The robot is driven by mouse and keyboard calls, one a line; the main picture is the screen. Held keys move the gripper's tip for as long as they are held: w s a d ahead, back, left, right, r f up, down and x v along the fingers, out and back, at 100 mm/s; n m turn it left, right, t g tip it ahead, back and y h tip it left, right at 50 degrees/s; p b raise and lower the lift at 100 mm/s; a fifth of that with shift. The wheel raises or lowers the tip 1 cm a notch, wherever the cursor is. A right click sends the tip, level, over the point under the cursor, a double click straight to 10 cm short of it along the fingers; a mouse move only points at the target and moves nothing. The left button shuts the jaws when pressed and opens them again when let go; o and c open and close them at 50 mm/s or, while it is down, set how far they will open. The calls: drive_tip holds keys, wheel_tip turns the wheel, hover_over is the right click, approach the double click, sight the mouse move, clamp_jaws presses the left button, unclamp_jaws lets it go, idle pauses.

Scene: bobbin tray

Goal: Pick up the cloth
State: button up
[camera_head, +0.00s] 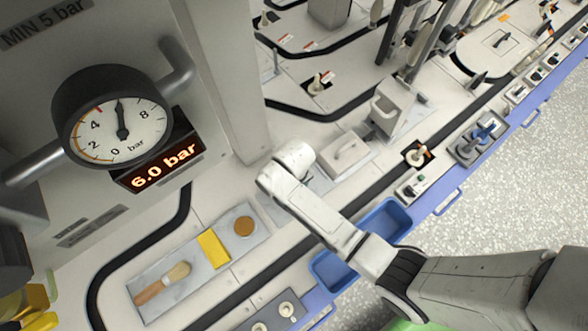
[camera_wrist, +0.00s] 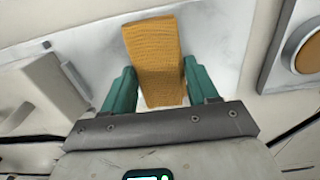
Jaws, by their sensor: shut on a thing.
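The cloth (camera_wrist: 153,58) is a woven orange-yellow strip, upright in the wrist view. My gripper (camera_wrist: 160,82) has two green fingers, one on each side of the cloth's near part, and is shut on it. The cloth's far end runs up past the fingers over a pale grey plate. I cannot tell whether it still touches the plate. In the head view my own arm hides the gripper and the held cloth. A brighter yellow flat piece (camera_head: 213,249) lies on a grey tray there; it seems a separate thing.
The grey tray (camera_head: 165,262) also bears a brush (camera_head: 163,283) and a brown disc (camera_head: 244,226). A cream box (camera_head: 345,152) stands right of my arm; blue bins (camera_head: 388,221) line the front edge. A pressure gauge (camera_head: 118,120) is at upper left.

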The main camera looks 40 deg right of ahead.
drive_tip(key=shift+c, duration=0.2)
drive_tip(key=shift+r+p, duration=0.3)
drive_tip(key=shift+r, duration=0.25)
wheel_tip(320, 180, up, 2)
drive_tip(key=shift+r+p, duration=0.25)
drive_tip(key=shift+p, duration=0.35)
drive_tip(key=s+r+p, duration=0.6)
drive_tip(key=s+r, duration=0.3)
drive_tip(key=s, duration=0.5)
drive_tip(key=shift+r, duration=0.2)
